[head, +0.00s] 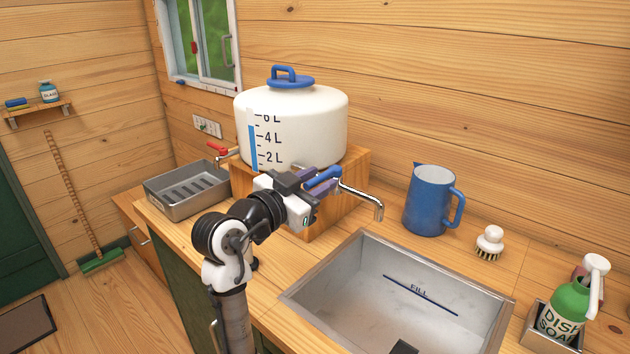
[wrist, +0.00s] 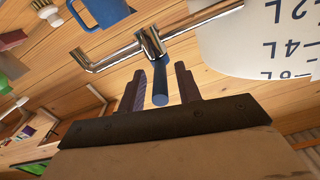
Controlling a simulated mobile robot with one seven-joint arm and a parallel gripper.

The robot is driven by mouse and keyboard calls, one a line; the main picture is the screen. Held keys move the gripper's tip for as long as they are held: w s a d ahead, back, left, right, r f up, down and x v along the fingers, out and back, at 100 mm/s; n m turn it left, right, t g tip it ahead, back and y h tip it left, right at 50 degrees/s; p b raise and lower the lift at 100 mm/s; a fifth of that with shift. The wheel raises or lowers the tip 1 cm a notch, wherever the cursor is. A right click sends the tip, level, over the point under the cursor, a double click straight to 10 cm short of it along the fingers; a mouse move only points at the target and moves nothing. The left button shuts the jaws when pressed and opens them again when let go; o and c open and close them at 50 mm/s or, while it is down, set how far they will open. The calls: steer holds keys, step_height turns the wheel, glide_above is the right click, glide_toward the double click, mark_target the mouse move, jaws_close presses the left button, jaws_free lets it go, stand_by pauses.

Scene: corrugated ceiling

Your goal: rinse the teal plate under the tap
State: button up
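No teal plate shows in either view. The metal tap (head: 366,196) comes out below the white water tank (head: 291,125) and its spout bends down near the sink's back left corner. No water runs from it. Its blue lever (head: 323,177) also shows in the wrist view (wrist: 160,88), pointing toward my gripper. My gripper (head: 319,184) is at the lever, with its two purple-brown fingers (wrist: 160,84) on either side. Gaps show between the lever and both fingers, so the gripper is open around it, not clamped.
The metal sink (head: 300,294), marked FILL, looks empty apart from a dark patch at its front. Behind it stand a blue jug (head: 432,201) and a brush (head: 489,243). Dish soap (head: 566,311) sits at right. A grey tray (head: 186,190) lies under a red-handled tap (head: 217,149) at left.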

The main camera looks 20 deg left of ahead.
jaws_close()
steer(key=shift+s+d+n+y+b, duration=0.1)
steer(key=shift+d+n+y+b, duration=0.35)
steer(key=shift+y, duration=0.45)
steer(key=shift+s+d+n+t+y, duration=0.1)
steer(key=shift+d+n+t+y, duration=0.15)
steer(key=shift+n+y, duration=0.5)
steer(key=shift+d+n+t+y, duration=0.25)
steer(key=shift+n+y, duration=0.25)
steer(key=shift+y, duration=0.45)
steer(key=shift+a, duration=0.1)
steer(key=shift+o, duration=0.6)
jaws_free()
